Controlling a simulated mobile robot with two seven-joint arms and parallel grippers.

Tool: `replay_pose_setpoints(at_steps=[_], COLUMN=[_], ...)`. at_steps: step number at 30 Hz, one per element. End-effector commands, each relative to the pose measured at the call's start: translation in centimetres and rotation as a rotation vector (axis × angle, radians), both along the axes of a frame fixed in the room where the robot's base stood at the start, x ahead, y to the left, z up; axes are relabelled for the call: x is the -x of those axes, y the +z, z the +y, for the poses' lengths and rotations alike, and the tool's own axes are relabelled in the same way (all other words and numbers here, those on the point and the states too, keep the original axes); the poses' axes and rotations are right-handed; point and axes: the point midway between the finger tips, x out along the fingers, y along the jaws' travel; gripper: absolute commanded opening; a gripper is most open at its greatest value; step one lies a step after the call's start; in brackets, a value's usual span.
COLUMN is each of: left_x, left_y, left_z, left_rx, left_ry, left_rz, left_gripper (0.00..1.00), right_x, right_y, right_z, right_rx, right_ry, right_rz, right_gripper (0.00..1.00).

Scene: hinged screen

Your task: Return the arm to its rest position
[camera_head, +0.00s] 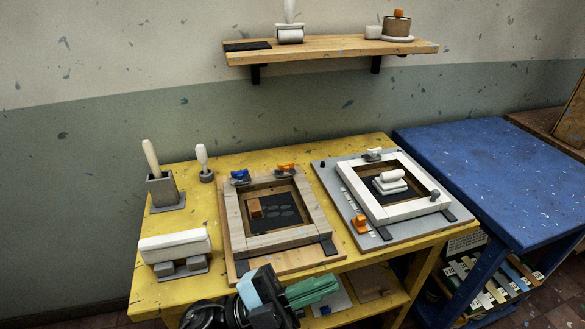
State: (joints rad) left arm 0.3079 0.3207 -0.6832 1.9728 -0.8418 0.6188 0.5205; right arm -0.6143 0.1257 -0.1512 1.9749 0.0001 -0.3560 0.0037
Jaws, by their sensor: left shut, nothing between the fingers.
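My left gripper (316,287) is at the bottom edge, in front of the yellow table (200,292). Its dark body carries a light blue patch, and its green fingers point right. The fingers are shut and empty, apart from the frames and tools. Most of my left arm is cut off by the lower edge of the picture. My right gripper is not in view.
A wooden hinged screen frame (234,222) and a white one (429,206) lie on the table. A white block (174,246) and handled tools stand left. A wall shelf (335,50) hangs behind. A blue table (480,170) stands right, its top clear.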

Motion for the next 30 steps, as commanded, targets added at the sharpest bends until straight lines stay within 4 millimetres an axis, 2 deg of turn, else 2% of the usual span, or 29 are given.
replay_pose_setpoints(at_steps=[3, 5, 6, 8, 9, 11, 14, 18, 21, 25, 27, 30], left_x=[-2.7, -3.8, -4.3, -4.7, -4.7, -4.2, -2.3, 2.3, 6.1, 10.1, 11.5, 12.7], left_y=[-3.1, -5.3, -7.1, -10.0, -12.2, -15.5, -20.8, -27.6, -31.3, -34.4, -35.3, -35.9], left_z=[3.1, 5.0, 6.3, 8.4, 9.9, 12.0, 15.2, 19.1, 21.3, 23.1, 23.7, 24.0], left_rx=[0.088, 0.111, 0.121, 0.126, 0.124, 0.11, 0.076, 0.004, -0.052, -0.109, -0.13, -0.145], left_ry=[0.216, 0.327, 0.397, 0.504, 0.572, 0.667, 0.802, 0.952, 1.028, 1.086, 1.104, 1.115], left_rz=[0.23, 0.345, 0.424, 0.546, 0.629, 0.751, 0.943, 1.197, 1.351, 1.495, 1.543, 1.58], left_gripper=[0.0, 0.0, 0.0, 0.0, 0.0, 0.0, 0.0, 0.0, 0.0, 0.0, 0.0, 0.0], right_x=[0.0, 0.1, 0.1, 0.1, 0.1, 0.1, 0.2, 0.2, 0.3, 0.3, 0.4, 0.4], right_y=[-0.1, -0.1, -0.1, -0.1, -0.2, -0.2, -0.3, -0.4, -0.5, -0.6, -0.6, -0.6], right_z=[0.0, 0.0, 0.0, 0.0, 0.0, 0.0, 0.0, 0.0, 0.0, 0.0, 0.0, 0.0], right_rx=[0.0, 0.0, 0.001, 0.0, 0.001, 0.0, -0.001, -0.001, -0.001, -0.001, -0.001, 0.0], right_ry=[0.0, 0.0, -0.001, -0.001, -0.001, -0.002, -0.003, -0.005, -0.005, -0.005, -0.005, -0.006], right_rz=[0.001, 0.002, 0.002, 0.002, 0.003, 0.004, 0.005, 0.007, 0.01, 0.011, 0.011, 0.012], right_gripper=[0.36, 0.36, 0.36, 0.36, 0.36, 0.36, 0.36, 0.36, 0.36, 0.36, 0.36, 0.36])
